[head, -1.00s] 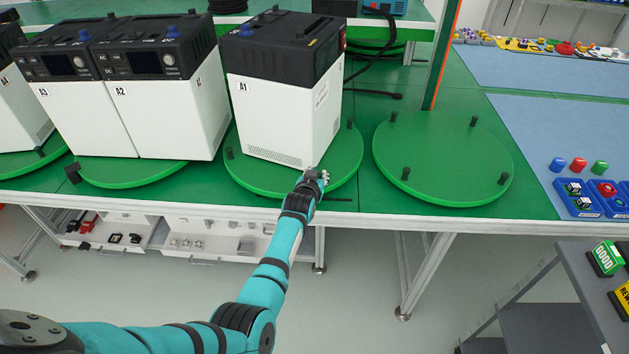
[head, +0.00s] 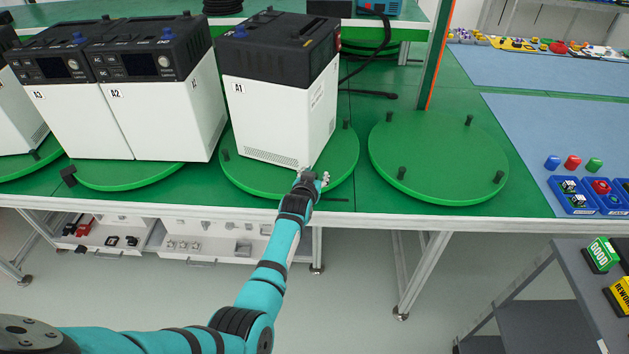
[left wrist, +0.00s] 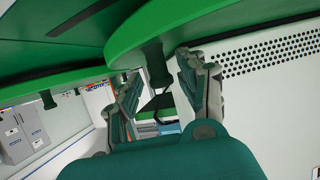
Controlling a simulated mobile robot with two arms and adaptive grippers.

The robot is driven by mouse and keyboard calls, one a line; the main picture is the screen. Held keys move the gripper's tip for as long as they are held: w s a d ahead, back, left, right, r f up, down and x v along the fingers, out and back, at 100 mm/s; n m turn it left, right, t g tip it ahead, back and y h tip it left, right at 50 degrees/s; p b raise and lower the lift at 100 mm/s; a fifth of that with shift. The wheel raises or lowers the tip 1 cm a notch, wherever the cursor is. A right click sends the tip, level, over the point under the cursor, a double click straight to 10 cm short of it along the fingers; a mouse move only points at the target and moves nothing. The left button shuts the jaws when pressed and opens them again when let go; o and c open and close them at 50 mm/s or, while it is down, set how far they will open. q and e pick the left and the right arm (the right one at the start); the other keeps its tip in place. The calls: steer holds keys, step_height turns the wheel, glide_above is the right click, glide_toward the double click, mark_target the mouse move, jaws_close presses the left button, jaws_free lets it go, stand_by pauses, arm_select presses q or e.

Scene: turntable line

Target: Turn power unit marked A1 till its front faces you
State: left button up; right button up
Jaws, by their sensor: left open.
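The power unit marked A1 (head: 275,115), white with a black top, stands upright on a green turntable (head: 345,170). Its side towards me is plain, with a vent grille low down; no screen or knob shows on it. Black pegs stand at the turntable's rim. My left gripper (head: 311,178) is at the front rim, just below the unit's near corner. In the left wrist view my left gripper (left wrist: 160,75) is open, with a black peg (left wrist: 155,65) between its fingers, under the green disc (left wrist: 215,20). Whether a finger touches the peg I cannot tell. My right gripper is not in view.
Units A2 (head: 185,115) and A3 (head: 80,120) stand close on the left with screens facing me. An empty turntable (head: 438,160) with pegs is on the right. A black cable (head: 370,62) hangs behind A1. The table's front edge (head: 420,223) runs below my gripper.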

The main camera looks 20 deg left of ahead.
arm_select(q)
steer(key=v, duration=0.7)
steer(key=shift+s+d, duration=0.2)
steer(key=shift+f, duration=0.1)
